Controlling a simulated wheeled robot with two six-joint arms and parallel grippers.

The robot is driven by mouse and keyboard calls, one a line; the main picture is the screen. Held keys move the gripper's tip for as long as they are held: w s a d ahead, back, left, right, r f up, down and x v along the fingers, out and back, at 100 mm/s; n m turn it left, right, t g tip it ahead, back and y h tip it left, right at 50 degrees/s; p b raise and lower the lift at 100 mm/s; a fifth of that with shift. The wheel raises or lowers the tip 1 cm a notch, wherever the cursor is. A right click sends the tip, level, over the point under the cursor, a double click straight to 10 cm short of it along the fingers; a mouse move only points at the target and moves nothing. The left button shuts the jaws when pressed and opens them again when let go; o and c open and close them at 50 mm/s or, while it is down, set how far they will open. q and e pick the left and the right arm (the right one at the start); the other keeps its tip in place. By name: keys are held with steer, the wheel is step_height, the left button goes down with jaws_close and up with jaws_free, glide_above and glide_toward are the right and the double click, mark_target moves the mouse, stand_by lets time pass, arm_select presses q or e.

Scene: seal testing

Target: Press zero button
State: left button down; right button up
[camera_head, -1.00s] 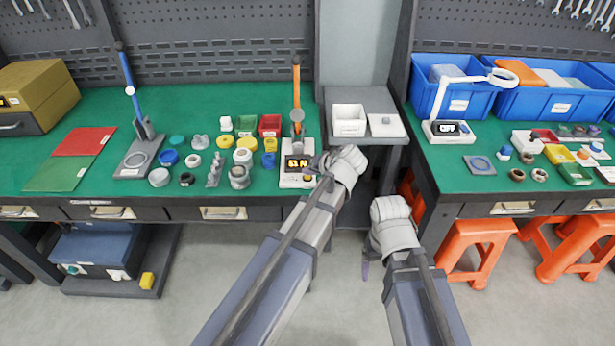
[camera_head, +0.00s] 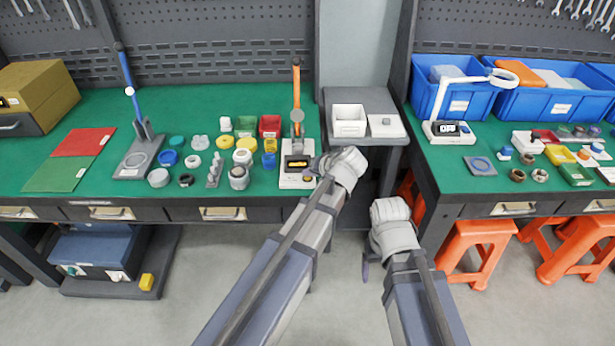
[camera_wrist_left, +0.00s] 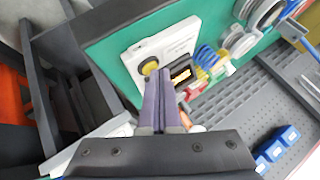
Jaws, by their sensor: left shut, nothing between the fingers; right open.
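A white test stand (camera_head: 296,180) with an orange post (camera_head: 297,100) stands at the right end of the left green bench. Its dark display (camera_head: 297,162) shows lit orange characters that I cannot read. In the left wrist view, the white base (camera_wrist_left: 172,45) carries a round yellow button (camera_wrist_left: 150,67) beside the display (camera_wrist_left: 181,74). My left gripper (camera_head: 318,165) is shut and empty, at the stand's right side. Its fingertips (camera_wrist_left: 158,74) overlap the button's edge; I cannot tell whether they touch it. My right gripper (camera_head: 366,264) is open and empty, in front of the gap between the benches.
Small coloured parts, including a yellow ring (camera_head: 243,156), stand left of the stand. A grey side table (camera_head: 360,98) with a white bin (camera_head: 349,121) is right of it. A white lamp-like device (camera_head: 450,132) stands on the right bench. Orange stools (camera_head: 478,240) are below.

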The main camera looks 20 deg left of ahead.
arm_select(q)
steer(key=shift+r+p, duration=0.6)
steer(key=shift+r, duration=0.15)
step_height(320, 180, up, 5)
steer(key=p, duration=0.5)
stand_by(0.5)
steer(key=s+d+f+m+g+h+p, duration=0.1)
steer(key=s+d+f+m+g+h, duration=0.1)
steer(key=s+d, duration=0.4)
steer(key=s+d+f+m+g+h+p, duration=0.1)
steer(key=s+d, duration=0.5)
steer(key=s, duration=1.1)
steer(key=m+g+h+p, duration=0.1)
steer(key=m+g+h, duration=0.1)
steer(key=h, duration=0.1)
steer(key=shift+d+f+g, duration=0.25)
steer(key=shift+f+g, duration=0.1)
steer(key=shift+g, duration=0.05)
